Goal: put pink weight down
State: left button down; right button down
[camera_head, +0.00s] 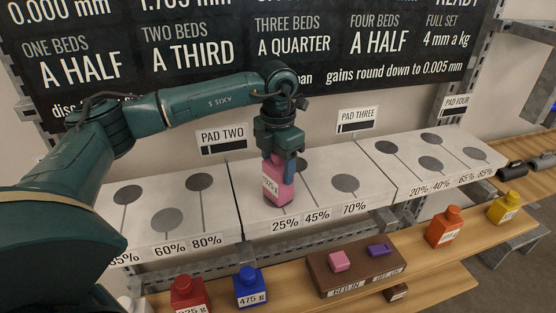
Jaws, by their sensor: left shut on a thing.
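The middle pad (322,207) has grey discs with lines running to 25%, 45% and 70%; the disc by the weight is mostly hidden. My right gripper is not in view.
On the wooden shelf stand a red weight (188,293), a blue weight (249,287), an orange weight (445,227) and a yellow weight (504,207). A brown box (355,285) with pink and purple buttons sits among them. The left pad (182,238) and right pad (455,166) are empty.

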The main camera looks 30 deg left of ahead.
pick_arm(q)
jog(key=c, duration=0.9)
grip_release()
jog(key=shift+f, duration=0.15)
jog(key=o, duration=0.4)
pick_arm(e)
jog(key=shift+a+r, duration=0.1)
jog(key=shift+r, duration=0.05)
pick_arm(q)
jog(key=shift+r, duration=0.45)
notch_tip(320, 180, up, 10)
jog(key=shift+r+b, duration=0.25)
jog(key=shift+b, duration=0.5)
jog(key=shift+r, duration=0.5)
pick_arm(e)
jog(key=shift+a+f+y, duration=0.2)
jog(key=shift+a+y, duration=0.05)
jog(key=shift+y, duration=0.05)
